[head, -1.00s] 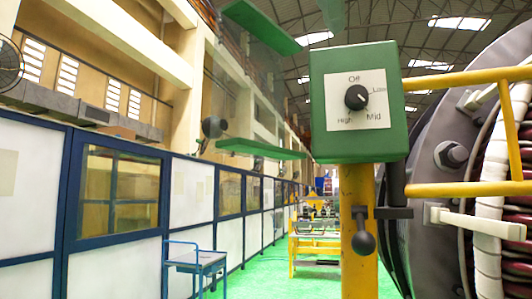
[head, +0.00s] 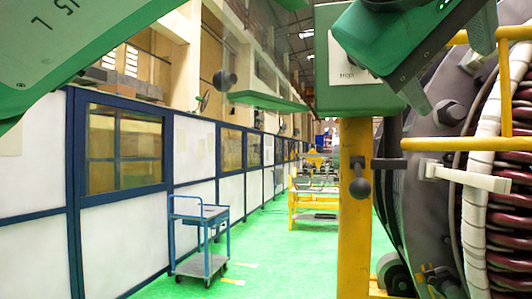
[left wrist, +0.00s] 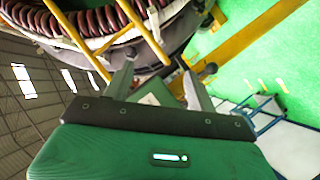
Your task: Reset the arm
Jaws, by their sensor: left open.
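The green control box (head: 325,95) stands on a yellow post (head: 354,215) in the head view. My left gripper (head: 452,62) covers its upper right part, hiding the knob and most of the white dial plate; "High" still shows. In the left wrist view my two fingers (left wrist: 157,85) are spread apart, with nothing held between them. Part of the green box (left wrist: 150,98) shows beyond the gripper's dark crossbar. Whether a finger touches the box I cannot tell. My right gripper is in neither view.
The large stator with dark red coils (head: 505,200) and yellow rails (head: 465,144) fills the right side. A black ball-ended lever (head: 360,187) sticks out from the post. A blue trolley (head: 200,240) stands on open green floor by the panelled wall (head: 120,235).

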